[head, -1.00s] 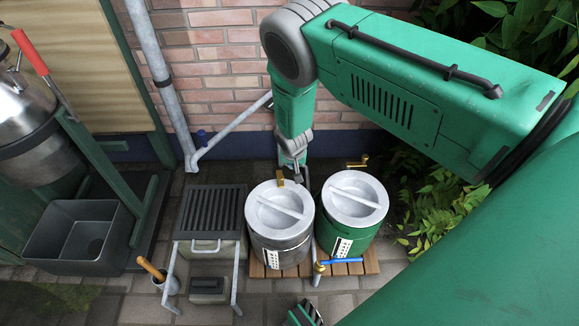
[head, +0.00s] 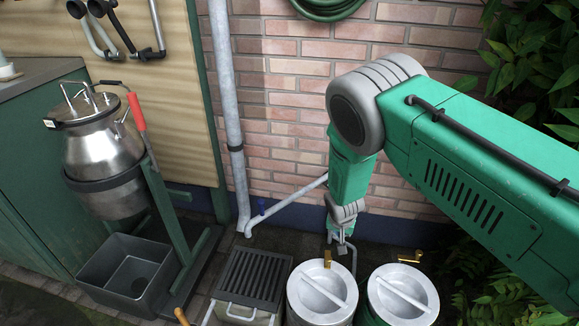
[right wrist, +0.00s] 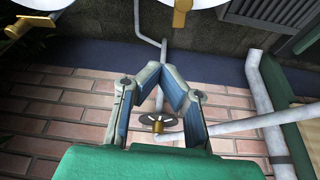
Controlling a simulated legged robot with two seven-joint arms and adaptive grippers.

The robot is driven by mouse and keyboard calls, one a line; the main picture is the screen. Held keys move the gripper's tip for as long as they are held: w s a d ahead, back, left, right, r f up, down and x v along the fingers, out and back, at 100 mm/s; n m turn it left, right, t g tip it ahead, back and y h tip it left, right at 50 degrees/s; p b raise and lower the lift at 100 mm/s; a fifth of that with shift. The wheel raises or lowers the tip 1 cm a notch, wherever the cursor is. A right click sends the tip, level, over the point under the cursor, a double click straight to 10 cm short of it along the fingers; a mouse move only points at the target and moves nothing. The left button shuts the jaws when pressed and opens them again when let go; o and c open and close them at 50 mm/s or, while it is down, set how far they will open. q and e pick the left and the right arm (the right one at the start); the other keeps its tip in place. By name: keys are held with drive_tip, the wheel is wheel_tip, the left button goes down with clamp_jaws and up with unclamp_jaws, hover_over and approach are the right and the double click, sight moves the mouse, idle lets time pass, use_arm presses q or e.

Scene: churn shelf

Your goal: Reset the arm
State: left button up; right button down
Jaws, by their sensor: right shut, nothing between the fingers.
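My green right arm comes in from the right in the head view and bends down at a grey round joint. My right gripper (head: 341,250) hangs behind the two lidded cans, close to the brick wall, and is shut with nothing in it. In the right wrist view its two fingers (right wrist: 162,70) lean together at the tips. My left gripper is not in view.
A steel-lidded can (head: 318,312) and a green-sided can (head: 378,318) stand at the bottom edge, each with a brass fitting. A slatted grate (head: 253,278), a grey basin (head: 128,272) and a steel churn (head: 103,150) lie left. A downpipe (head: 229,110) runs up the wall.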

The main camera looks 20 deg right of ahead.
drive_tip(key=s+a+r+n+p, duration=0.1)
drive_tip(key=s+r+n+p, duration=0.1)
drive_tip(key=s, duration=0.9)
drive_tip(key=s+a+r+n+g+y+p, duration=0.1)
drive_tip(key=s+a+r+n+p, duration=0.1)
drive_tip(key=s, duration=0.9)
drive_tip(key=s+a+r+n+g+y+p, duration=0.1)
drive_tip(key=s+r+n+p, duration=0.2)
drive_tip(key=s, duration=0.8)
wheel_tip(320, 180, up, 4)
drive_tip(key=shift+s+a+f+p, duration=0.1)
drive_tip(key=shift+s+a+p, duration=0.25)
drive_tip(key=shift+p, duration=0.9)
drive_tip(key=c, duration=1.4)
unclamp_jaws()
drive_tip(key=shift+s+a+r+n+g, duration=0.15)
drive_tip(key=shift+s+a+r+n, duration=0.15)
drive_tip(key=shift+s+r, duration=0.2)
drive_tip(key=shift+s+a+r+n+g, duration=0.2)
drive_tip(key=shift+s+a+r, duration=0.15)
drive_tip(key=shift+s, duration=0.2)
drive_tip(key=n+t+y+b, duration=0.2)
drive_tip(key=n+t+b, duration=0.15)
drive_tip(key=b, duration=0.45)
approach(329, 258)
drive_tip(key=b+x, duration=0.5)
drive_tip(key=x, duration=0.4)
drive_tip(key=shift+f+b, duration=0.1)
drive_tip(key=shift+b, duration=0.3)
